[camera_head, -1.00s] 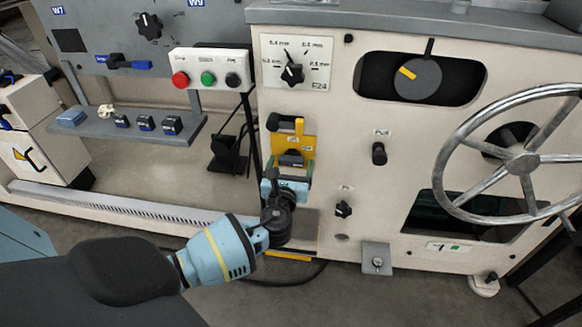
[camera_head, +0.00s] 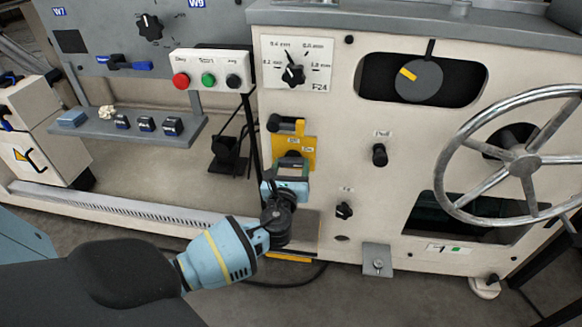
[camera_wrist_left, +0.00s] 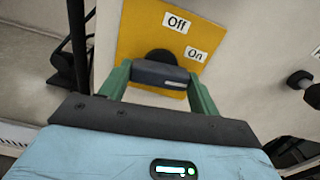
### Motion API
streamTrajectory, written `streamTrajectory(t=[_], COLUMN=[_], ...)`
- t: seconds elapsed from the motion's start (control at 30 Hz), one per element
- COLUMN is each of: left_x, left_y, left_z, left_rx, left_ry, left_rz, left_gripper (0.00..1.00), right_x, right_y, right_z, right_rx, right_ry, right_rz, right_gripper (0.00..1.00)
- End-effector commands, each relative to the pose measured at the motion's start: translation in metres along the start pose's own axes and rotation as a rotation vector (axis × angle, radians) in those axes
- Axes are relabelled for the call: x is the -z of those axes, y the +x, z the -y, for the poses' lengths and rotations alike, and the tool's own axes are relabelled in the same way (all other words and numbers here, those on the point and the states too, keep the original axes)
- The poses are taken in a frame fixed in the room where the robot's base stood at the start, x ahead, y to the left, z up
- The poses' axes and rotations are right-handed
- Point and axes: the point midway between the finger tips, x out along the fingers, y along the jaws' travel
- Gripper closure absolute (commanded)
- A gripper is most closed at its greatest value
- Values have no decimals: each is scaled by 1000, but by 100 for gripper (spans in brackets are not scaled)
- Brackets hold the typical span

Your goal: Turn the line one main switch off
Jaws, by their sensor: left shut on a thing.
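The main switch has a yellow plate (camera_head: 308,150) on the cream machine front, with a dark handle (camera_wrist_left: 160,74) in front of a round black hub. The wrist view shows an "Off" label (camera_wrist_left: 177,21) above the hub and an "On" label (camera_wrist_left: 196,54) to its right. The handle lies nearly level across the plate, below both labels. My left gripper (camera_head: 291,167) is shut on this handle, with a green finger at each end of it in the left wrist view (camera_wrist_left: 160,80). Which label the handle is set to I cannot tell. My right gripper is not in view.
Black knobs (camera_head: 379,155) and a large handwheel (camera_head: 522,160) are to the right. A button box (camera_head: 208,71) and a grey shelf (camera_head: 140,130) are to the left. A cable lies on the floor below.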

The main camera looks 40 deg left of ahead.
Motion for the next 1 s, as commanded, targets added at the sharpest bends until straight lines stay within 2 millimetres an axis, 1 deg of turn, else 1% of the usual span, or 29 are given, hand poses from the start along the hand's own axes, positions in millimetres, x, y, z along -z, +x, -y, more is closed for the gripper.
streamTrajectory(t=[0.1, 0.3, 0.8, 1.0], left_x=[1, 1, 2, 2], left_y=[0, 0, 0, 0], left_z=[0, 0, 0, 0], left_rx=[-2, -2, -2, -3], left_ry=[-90, -273, -750, -941], left_rz=[0, 0, 0, 1], left_gripper=[61, 61, 61, 61], right_x=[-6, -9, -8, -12], right_y=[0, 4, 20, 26], right_z=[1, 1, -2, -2], right_rx=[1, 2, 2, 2], right_ry=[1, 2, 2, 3], right_rz=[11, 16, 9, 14], right_gripper=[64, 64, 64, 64])
